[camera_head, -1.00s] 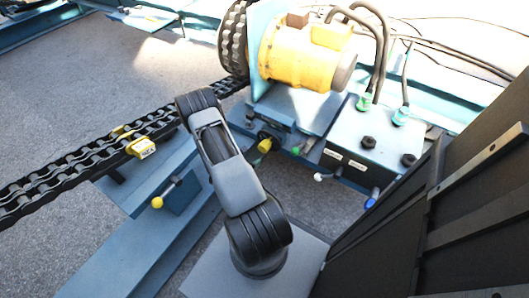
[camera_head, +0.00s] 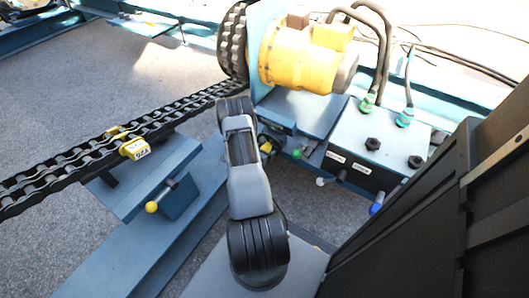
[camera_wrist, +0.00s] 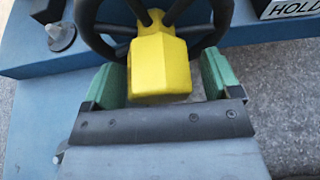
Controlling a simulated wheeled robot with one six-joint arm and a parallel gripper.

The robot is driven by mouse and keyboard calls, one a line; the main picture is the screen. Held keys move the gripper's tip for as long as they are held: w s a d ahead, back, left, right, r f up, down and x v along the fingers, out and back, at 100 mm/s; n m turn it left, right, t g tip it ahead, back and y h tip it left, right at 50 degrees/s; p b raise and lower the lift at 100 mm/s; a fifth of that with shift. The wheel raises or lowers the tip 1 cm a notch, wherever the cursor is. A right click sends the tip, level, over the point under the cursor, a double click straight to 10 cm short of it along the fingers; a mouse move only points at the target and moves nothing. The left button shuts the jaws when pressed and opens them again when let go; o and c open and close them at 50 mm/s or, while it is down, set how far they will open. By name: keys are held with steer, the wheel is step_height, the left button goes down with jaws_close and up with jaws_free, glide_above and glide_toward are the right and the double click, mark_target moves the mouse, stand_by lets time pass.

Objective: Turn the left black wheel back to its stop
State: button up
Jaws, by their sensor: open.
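A black spoked wheel (camera_wrist: 88,30) with a yellow block (camera_wrist: 163,62) at its centre fills the top of the wrist view. My gripper (camera_wrist: 162,70) is open, its two green fingers on either side of the yellow block, with the fingertips just below the wheel's rim. A gap shows beside the block; I cannot tell whether either finger touches it. In the head view the yellow block (camera_head: 266,147) shows small beside my arm, which hides much of the wheel and my gripper.
A blue-grey box (camera_head: 375,150) with black knobs, levers and hoses stands right of the wheel. The yellow motor (camera_head: 300,55) is above it. A chain (camera_head: 75,165) and a yellow-knobbed lever (camera_head: 152,207) lie left. A HOLD label (camera_wrist: 292,8) is at top right.

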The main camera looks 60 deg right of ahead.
steer(key=shift+d, duration=0.1)
steer(key=c, duration=1.3)
